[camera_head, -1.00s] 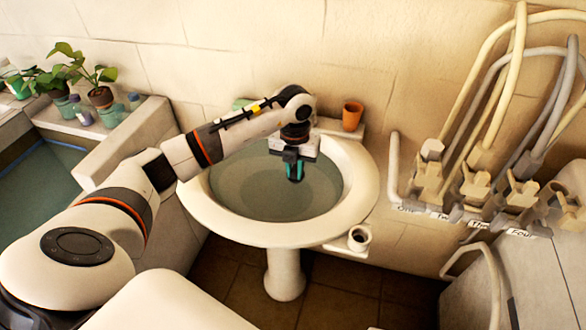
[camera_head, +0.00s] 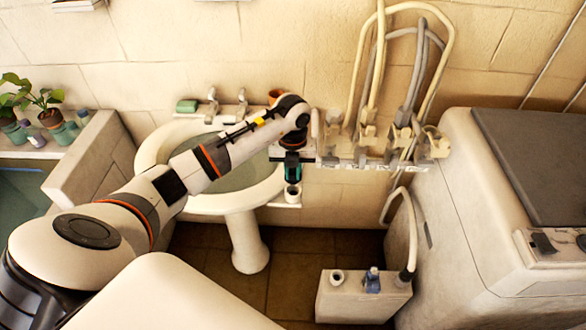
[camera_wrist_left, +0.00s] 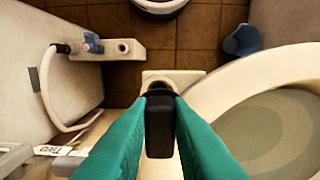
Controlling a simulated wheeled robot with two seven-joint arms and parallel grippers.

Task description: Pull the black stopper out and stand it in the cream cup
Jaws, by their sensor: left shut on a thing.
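My left gripper (camera_head: 292,172) is shut on the black stopper (camera_wrist_left: 160,128), which shows between its teal fingers in the left wrist view. The stopper is clear of the basin. The cream cup (camera_head: 293,196) stands on a small ledge at the right side of the washbasin, its dark opening facing up. In the head view the fingertips are just above the cup. The stopper itself is hard to make out there, and I cannot tell whether it touches the cup. My right gripper is not in view.
The washbasin (camera_head: 268,192) holds greenish water. Labelled hose taps (camera_head: 375,148) are on the wall close to the right of the gripper. A white box (camera_head: 350,305) with a hose stands on the floor. A terracotta cup (camera_head: 275,96) and green soap (camera_head: 187,105) are behind.

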